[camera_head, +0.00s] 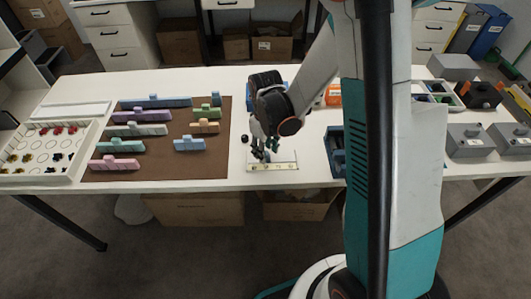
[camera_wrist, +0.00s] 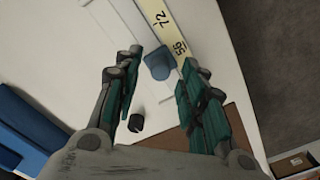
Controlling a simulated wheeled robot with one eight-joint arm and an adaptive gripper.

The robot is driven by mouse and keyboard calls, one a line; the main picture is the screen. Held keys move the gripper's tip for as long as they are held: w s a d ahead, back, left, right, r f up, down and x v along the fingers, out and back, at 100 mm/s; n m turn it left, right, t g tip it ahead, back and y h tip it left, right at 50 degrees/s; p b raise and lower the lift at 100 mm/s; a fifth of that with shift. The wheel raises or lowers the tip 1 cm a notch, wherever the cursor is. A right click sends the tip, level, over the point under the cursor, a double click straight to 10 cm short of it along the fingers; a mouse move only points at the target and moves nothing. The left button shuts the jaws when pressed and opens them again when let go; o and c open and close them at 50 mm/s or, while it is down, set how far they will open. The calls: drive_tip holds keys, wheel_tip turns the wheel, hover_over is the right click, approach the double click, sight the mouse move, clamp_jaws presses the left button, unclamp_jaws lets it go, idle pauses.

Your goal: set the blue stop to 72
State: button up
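The blue stop (camera_wrist: 159,64) sits against the edge of a pale yellow scale strip (camera_wrist: 166,30) in the wrist view. The stop is beside the mark 56, and the mark 72 is farther up the strip. In the head view the scale (camera_head: 272,167) lies at the table's front edge, and the stop is mostly hidden by my gripper (camera_head: 264,151). In the wrist view my gripper (camera_wrist: 162,60) is open, with one finger on each side of the stop. A gap shows on the left; contact on the right is unclear.
A small black cylinder (camera_wrist: 136,123) stands on the table near my left finger. A brown mat (camera_head: 150,172) with several coloured blocks lies to the left. A dark blue bin (camera_head: 334,146) stands to the right. White table around the scale is mostly clear.

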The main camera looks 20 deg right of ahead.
drive_tip(key=shift+f, duration=0.4)
drive_tip(key=shift+c, duration=0.4)
clamp_jaws()
drive_tip(key=shift+s+d+b, duration=0.1)
drive_tip(key=shift+s+d, duration=0.1)
drive_tip(key=shift+d, duration=0.45)
drive_tip(key=shift+s+d+b, duration=0.1)
drive_tip(key=shift+s+d, duration=0.15)
drive_tip(key=shift+d, duration=0.4)
drive_tip(key=shift+s+d+b, duration=0.1)
drive_tip(key=shift+s+d, duration=0.1)
drive_tip(key=shift+d, duration=0.45)
drive_tip(key=shift+o, duration=0.4)
unclamp_jaws()
wheel_tip(320, 180, up, 12)
